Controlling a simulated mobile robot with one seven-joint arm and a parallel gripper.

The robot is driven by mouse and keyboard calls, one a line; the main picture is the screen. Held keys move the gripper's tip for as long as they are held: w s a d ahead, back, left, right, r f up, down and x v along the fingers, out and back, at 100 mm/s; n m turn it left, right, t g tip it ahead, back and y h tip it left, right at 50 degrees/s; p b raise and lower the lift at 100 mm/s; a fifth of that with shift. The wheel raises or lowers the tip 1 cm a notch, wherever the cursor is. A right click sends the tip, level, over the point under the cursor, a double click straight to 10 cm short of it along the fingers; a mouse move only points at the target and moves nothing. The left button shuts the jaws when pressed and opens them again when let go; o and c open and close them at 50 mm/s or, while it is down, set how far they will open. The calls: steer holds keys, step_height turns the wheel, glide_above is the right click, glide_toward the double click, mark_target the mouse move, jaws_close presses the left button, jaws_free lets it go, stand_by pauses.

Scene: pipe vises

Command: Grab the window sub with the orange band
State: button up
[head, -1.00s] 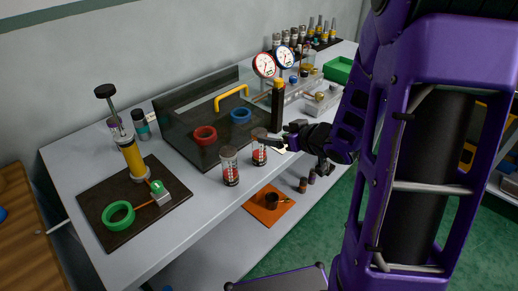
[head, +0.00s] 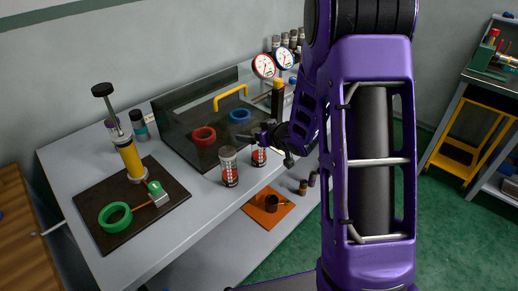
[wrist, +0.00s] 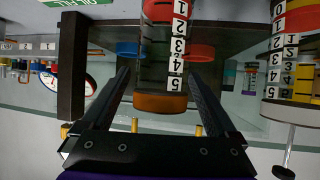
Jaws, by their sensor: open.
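The window sub with the orange band (wrist: 160,103) is a clear cylinder with red inside and a numbered scale. In the wrist view, which looks upside down, it stands between the two fingers of my gripper (wrist: 158,75). The fingers are open, with a gap on both sides of it. In the head view this sub (head: 259,158) stands near the bench's front edge, its top partly hidden by my gripper (head: 264,138). A second, similar window sub (head: 229,168) stands to its left, and shows at the right of the wrist view (wrist: 290,50).
A dark clear-walled box (head: 185,140) with a red ring (head: 203,137) and a blue ring (head: 240,116) stands behind the subs. A dark board (head: 118,222) with a yellow pump (head: 132,160) and green ring (head: 115,217) lies left. Dial gauges (head: 263,65) are behind my arm.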

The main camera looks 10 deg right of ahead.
jaws_close()
stand_by(0.4)
steer(key=shift+r, duration=0.1)
